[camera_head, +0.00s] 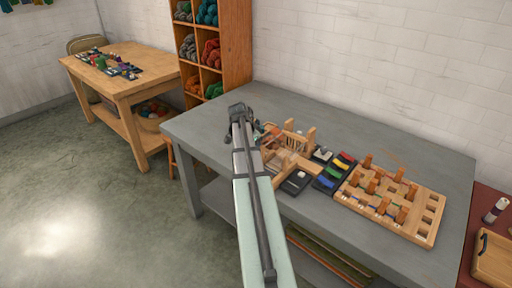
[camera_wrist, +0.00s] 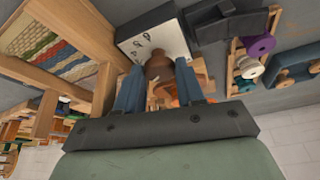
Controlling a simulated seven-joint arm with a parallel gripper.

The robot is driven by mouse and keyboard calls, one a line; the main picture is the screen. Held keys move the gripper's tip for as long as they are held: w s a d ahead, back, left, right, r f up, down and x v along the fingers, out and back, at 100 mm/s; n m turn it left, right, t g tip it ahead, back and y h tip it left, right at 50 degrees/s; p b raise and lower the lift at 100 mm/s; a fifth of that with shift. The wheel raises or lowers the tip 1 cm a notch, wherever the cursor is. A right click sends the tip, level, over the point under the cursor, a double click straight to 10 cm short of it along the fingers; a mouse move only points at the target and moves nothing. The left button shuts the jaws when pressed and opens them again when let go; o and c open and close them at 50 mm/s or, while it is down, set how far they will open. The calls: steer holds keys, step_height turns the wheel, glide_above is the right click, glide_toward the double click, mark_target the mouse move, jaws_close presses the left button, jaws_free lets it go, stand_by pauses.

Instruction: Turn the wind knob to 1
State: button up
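The wrist view shows a white dial plate (camera_wrist: 146,40) with dark numerals, tilted in the picture. A brown knob (camera_wrist: 158,66) stands at its lower edge. My gripper (camera_wrist: 160,72) has its two blue fingers apart, one on each side of the knob. I cannot tell whether they touch it. The knob's pointing direction and the numeral 1 cannot be made out. In the head view my gripper (camera_head: 240,112) is a dark shape over the left part of the grey table (camera_head: 390,138); the knob and dial do not show there.
A wooden loom-like frame (camera_head: 290,140) stands right of my arm. The wrist view shows a woven panel (camera_wrist: 60,45) and thread spools (camera_wrist: 258,45) close by. The table's back is clear.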

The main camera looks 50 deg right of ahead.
steer(key=shift+c, duration=1.2)
steer(key=shift+s+n+t, duration=0.15)
steer(key=shift+n+t, duration=0.25)
steer(key=shift+n, duration=0.7)
steer(key=shift+n+t, duration=0.5)
steer(key=shift+n, duration=0.7)
steer(key=o, duration=0.7)
steer(key=shift+o, duration=0.2)
steer(key=shift+m, duration=0.3)
